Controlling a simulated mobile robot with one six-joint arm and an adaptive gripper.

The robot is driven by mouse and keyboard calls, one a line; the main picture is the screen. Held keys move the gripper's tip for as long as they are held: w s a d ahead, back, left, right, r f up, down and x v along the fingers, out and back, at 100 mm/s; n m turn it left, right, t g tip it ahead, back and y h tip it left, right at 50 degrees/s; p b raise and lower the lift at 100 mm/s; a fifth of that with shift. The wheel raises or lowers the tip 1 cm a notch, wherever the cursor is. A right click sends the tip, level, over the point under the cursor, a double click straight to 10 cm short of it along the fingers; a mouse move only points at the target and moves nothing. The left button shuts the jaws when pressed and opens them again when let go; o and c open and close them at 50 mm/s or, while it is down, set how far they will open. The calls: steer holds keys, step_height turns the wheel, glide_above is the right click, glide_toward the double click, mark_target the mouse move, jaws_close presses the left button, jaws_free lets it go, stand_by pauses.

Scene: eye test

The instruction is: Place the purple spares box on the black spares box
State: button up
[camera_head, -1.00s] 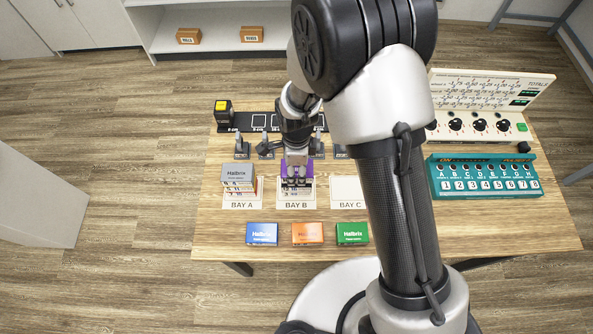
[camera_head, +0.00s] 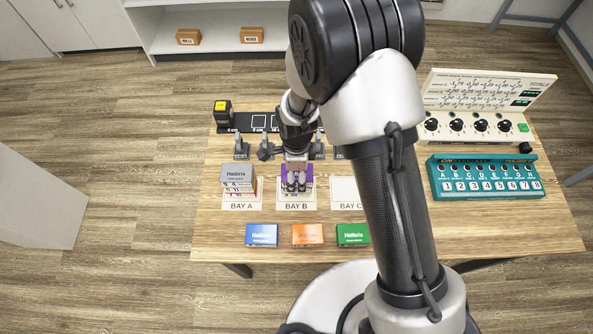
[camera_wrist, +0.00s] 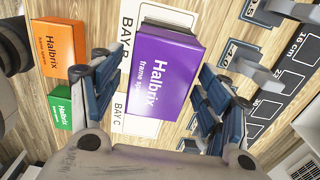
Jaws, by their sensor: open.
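A grey box (camera_head: 238,173) tops the bay A stack. Blue (camera_head: 262,235), orange (camera_head: 307,235) and green (camera_head: 352,234) boxes lie along the front. The bay C card (camera_head: 344,190) looks bare where visible. Small grey fixtures (camera_head: 241,148) stand behind the bays. A teal switch unit (camera_head: 487,178) is right.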

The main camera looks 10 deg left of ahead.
steer(key=shift+r, duration=0.1)
step_height(320, 180, up, 12)
steer(key=p, duration=0.3)
